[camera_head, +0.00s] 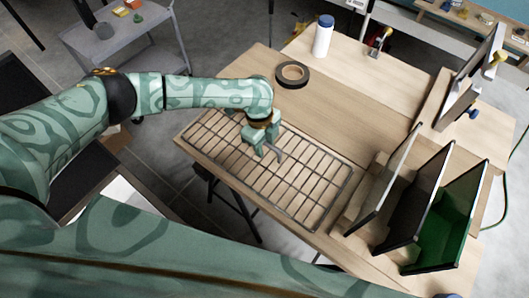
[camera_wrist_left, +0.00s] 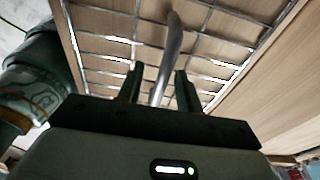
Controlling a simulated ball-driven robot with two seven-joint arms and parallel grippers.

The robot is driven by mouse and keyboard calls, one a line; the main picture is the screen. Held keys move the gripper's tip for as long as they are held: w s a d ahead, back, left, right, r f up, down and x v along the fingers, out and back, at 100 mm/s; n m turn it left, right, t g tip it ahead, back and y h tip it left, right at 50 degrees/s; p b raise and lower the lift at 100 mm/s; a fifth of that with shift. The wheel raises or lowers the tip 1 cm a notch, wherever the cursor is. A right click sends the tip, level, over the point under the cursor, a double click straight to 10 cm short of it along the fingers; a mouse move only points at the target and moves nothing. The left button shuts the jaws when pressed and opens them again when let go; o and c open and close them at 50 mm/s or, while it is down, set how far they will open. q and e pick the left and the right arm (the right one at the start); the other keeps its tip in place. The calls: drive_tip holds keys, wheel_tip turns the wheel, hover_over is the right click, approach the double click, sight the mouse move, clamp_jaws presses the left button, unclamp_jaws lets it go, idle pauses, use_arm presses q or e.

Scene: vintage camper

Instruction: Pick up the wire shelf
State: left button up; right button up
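The wire shelf (camera_head: 310,187) is a flat dark metal grid lying on the light wooden table, along its front left side. My left gripper (camera_head: 265,150) is over the middle of the shelf, pointing down. In the left wrist view, the two fingers (camera_wrist_left: 159,88) stand apart, with the wire grid (camera_wrist_left: 105,58) beyond them. A curved grey metal bar (camera_wrist_left: 171,55) runs between the fingers; a gap shows beside it, and I cannot tell whether either finger touches it. Its join to the grid is unclear. My right gripper is not in view.
A roll of black tape (camera_head: 292,74) and a white bottle with a blue cap (camera_head: 323,37) stand behind the shelf. Upright panels in a wooden rack (camera_head: 390,187) stand close to the shelf's right end. A grey cart (camera_head: 118,41) is at the upper left.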

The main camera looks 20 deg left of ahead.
use_arm(q)
drive_tip(key=shift+f, duration=0.6)
drive_tip(key=shift+r, duration=0.1)
drive_tip(key=shift+c, duration=0.4)
clamp_jaws()
wheel_tip(320, 180, up, 10)
drive_tip(key=p, duration=0.3)
